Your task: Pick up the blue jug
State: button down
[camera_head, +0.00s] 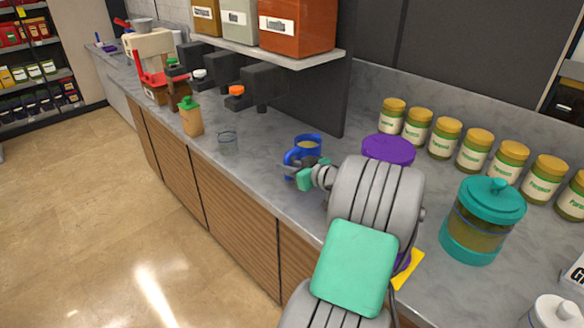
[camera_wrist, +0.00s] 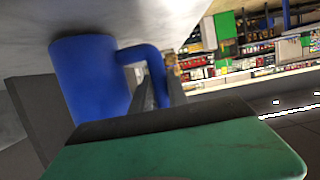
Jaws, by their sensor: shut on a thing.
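The blue jug (camera_head: 296,153) stands upright on the grey counter, with a yellowish inside showing at its top. My gripper (camera_head: 302,170) is at its near side, low by the handle, and is shut on the jug. In the wrist view the jug (camera_wrist: 88,75) fills the left part, with its handle (camera_wrist: 152,62) reaching right and down toward the grey fingers (camera_wrist: 155,95). The exact contact is partly hidden by the gripper's green and dark body.
A clear glass (camera_head: 228,142) and an orange bottle with a green lid (camera_head: 190,118) stand to the left. A purple-lidded container (camera_head: 388,150) is close behind my arm. A teal-lidded jar (camera_head: 482,220) and a row of yellow-lidded jars (camera_head: 443,138) stand right. A shelf (camera_head: 300,58) overhangs behind.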

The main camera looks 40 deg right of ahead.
notch_tip(320, 180, up, 3)
jog(key=shift+f+b, duration=0.15)
jog(key=shift+b, duration=0.2)
jog(key=s+a+r+b, duration=0.2)
jog(key=s+a+r, duration=0.6)
jog(key=a, duration=0.3)
jog(key=shift+a+r, duration=0.3)
jog(key=shift+r, duration=0.6)
